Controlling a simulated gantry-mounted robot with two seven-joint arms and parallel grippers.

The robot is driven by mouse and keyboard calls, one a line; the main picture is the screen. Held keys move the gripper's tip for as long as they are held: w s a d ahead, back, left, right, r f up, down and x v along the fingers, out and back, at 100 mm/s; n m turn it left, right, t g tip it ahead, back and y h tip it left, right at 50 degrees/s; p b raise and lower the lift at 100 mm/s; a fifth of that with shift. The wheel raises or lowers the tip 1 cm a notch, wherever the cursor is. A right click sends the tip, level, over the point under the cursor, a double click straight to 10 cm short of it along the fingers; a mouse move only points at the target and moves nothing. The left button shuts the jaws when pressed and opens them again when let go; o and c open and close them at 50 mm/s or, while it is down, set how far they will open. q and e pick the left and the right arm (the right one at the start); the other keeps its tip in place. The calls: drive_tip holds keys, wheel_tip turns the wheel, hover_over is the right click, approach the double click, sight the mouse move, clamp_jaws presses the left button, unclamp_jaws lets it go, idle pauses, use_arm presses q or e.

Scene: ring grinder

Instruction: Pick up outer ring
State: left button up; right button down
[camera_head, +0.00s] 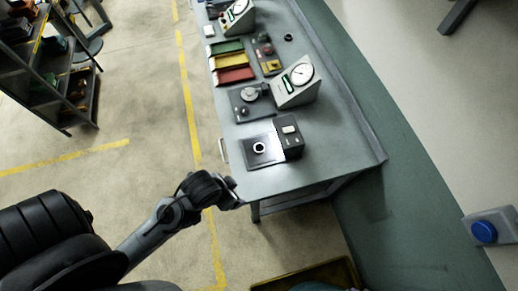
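A small, bright ring-shaped part (259,147) lies on the dark plate of a box-like device (288,137) near the close end of the grey workbench (300,182). I take it to be the outer ring, but it is too small to be sure. My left gripper (233,192) is beside the bench's near-left edge, below and left of the ring and apart from it. Its fingers are too small and dark to tell open from shut. My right gripper is not in view.
Dial gauges (297,81), a fixture plate (251,102) and green, yellow and red trays (232,76) stand farther along the bench. A small dark ring-like part (288,37) lies at the back. A shelf (50,70) stands left. The floor between is clear.

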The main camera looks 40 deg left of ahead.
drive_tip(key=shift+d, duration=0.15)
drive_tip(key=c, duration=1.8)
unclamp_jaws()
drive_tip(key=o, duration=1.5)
